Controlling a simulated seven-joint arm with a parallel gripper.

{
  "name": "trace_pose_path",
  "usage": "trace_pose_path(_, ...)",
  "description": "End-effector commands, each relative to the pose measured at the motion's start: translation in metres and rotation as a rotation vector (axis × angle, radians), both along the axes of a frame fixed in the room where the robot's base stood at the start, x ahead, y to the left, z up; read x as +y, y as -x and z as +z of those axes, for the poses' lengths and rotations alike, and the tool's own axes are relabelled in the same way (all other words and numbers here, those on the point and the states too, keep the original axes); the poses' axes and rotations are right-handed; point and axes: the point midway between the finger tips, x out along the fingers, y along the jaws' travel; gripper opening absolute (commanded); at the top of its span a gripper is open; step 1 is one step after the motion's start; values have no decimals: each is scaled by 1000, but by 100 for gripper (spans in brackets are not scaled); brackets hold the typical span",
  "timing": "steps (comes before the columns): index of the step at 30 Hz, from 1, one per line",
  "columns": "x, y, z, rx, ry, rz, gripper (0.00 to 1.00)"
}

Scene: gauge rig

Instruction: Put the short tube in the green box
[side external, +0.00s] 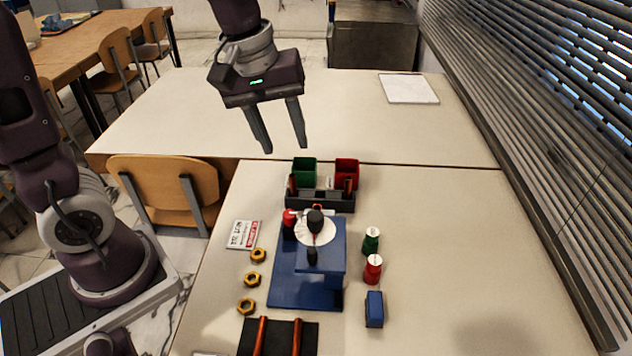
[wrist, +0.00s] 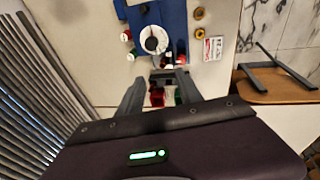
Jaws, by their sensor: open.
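The green box (side external: 305,171) is a small open box at the back of the near table, left of a red box. Two short copper-coloured upright pieces show at the dark rack in front of the boxes, one at its left end (side external: 293,185) and one at its right end (side external: 348,187). I cannot tell which one is the short tube. My gripper (side external: 285,148) is open and empty, pointing down, above and behind the boxes in the side view.
A red box (side external: 346,171) adjoins the dark rack (side external: 320,203). A blue gauge stand (side external: 290,291) with a white dial is in front. Yellow nuts (side external: 255,279), spools (side external: 372,268), a blue block (side external: 374,309) and two long copper rods (side external: 261,337) on a black mat lie around. The table's right side is clear.

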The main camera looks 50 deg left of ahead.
Motion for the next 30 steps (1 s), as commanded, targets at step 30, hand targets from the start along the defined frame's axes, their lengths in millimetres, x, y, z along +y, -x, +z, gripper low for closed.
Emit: trace_pose_path(30,23,-93,-229,239,35,732,42)
